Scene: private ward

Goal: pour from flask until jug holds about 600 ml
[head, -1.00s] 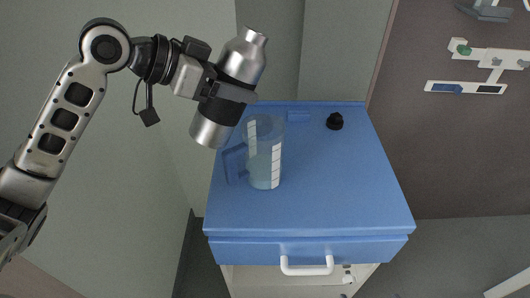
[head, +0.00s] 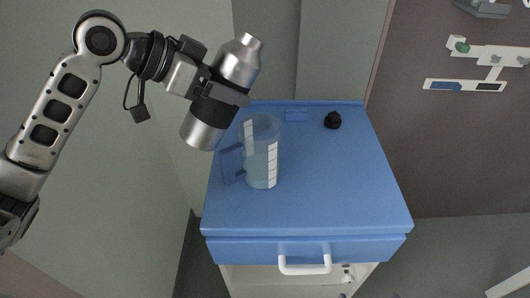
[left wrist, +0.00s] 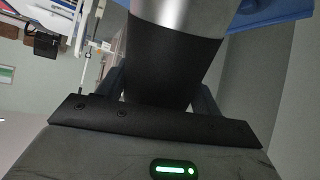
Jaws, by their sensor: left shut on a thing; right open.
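The flask (head: 206,129) is silver with a black band and shows in the head view, leaning with its neck up and to the right. My left gripper (head: 217,91) is shut around its band. In the left wrist view the black band (left wrist: 170,60) fills the space between the fingers. The clear jug (head: 261,150) stands upright on the blue cabinet top, its blue handle to the left and pale scale marks on its side. It looks bluish low down; the liquid level is hard to read. The flask is up and left of the jug, with no stream visible. My right gripper is out of view.
A small black cap (head: 333,120) lies at the back of the blue cabinet top (head: 340,190). The right and front of the top are clear. A white drawer handle (head: 305,265) sticks out in front. A wall with rails is at the right.

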